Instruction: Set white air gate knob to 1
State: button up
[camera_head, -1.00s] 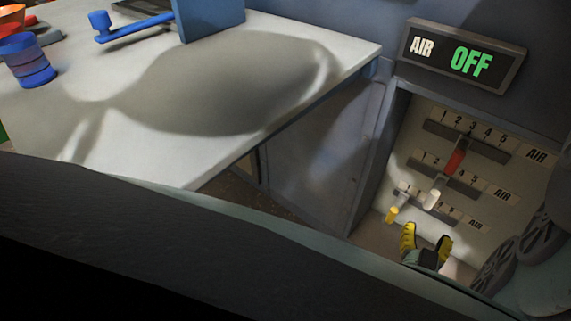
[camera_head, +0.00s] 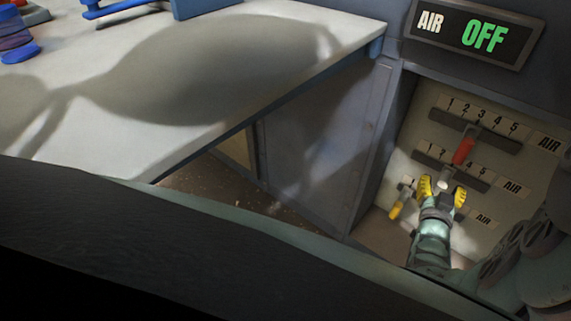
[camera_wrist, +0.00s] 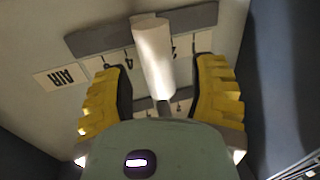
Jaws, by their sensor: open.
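The white knob (camera_head: 445,183) sticks out from the middle slider slot on the panel, below the red knob. It also shows in the wrist view (camera_wrist: 153,58), near the middle of its slot, with the number 2 to its right. My gripper (camera_head: 442,189) has its yellow fingers on either side of the white knob. In the wrist view my gripper (camera_wrist: 160,92) is open, with gaps between the knob and both fingers. The number directly behind the knob is hidden.
A red knob (camera_head: 463,151) is on the upper slot, and a yellow knob (camera_head: 398,207) is on the lower one. The sign (camera_head: 472,32) reads AIR OFF. A cabinet side (camera_head: 330,150) walls the panel's left, beside a white table (camera_head: 200,90).

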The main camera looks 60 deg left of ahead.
jog(key=shift+o, duration=0.3)
grip_shut()
jog(key=s+a+b, duration=0.2)
jog(key=a+b, duration=0.1)
jog(key=a, duration=0.4)
dwell(0.4)
jog(key=shift+c, duration=0.3)
grip_release()
jog(key=shift+a, duration=0.15)
jog(key=shift+s, duration=0.1)
